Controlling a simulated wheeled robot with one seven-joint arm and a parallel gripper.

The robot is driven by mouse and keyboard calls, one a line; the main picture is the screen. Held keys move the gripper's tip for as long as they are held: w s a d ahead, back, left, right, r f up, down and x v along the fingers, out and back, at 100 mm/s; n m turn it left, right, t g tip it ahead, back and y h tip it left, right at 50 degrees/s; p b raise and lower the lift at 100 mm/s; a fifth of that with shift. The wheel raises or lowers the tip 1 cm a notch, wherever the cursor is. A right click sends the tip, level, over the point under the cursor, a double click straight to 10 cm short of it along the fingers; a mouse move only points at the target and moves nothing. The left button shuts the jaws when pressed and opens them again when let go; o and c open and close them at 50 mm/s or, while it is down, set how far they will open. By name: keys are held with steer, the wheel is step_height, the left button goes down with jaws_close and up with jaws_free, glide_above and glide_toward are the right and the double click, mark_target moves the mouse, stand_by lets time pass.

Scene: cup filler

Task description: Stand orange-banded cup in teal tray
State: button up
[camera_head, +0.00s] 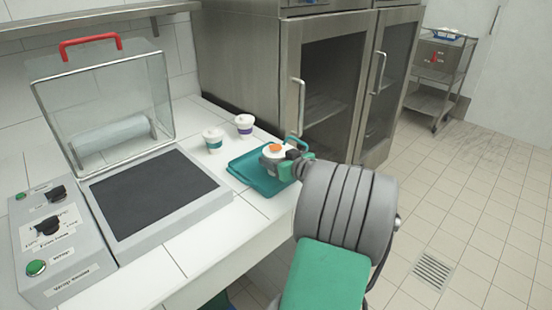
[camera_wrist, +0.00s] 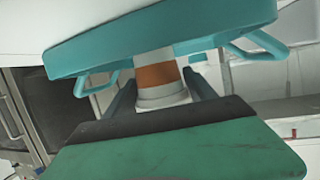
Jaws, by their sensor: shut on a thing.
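The orange-banded cup (camera_head: 272,154) is white with an orange part, over the right part of the teal tray (camera_head: 245,173) in the head view. My gripper (camera_head: 283,152) is shut on it. In the wrist view the orange-banded cup (camera_wrist: 157,77) shows between the two fingers of my gripper (camera_wrist: 160,88). The teal tray (camera_wrist: 90,56) fills the top of that view, and its wall hides one end of the cup. The cup looks about upright. I cannot tell whether its base touches the tray floor.
A teal-banded cup (camera_head: 213,140) and a purple-banded cup (camera_head: 244,126) stand on the white counter (camera_head: 205,235) behind the tray. A wrapping machine (camera_head: 150,190) with a raised clear lid is at left. A steel cabinet (camera_head: 330,80) stands behind. The tray has raised handles (camera_wrist: 262,45).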

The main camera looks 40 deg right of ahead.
steer(key=shift+f, duration=0.15)
steer(key=o, duration=1.5)
steer(key=shift+o, duration=0.2)
steer(key=shift+r, duration=0.35)
steer(key=v, duration=1.2)
steer(key=shift+f, duration=0.15)
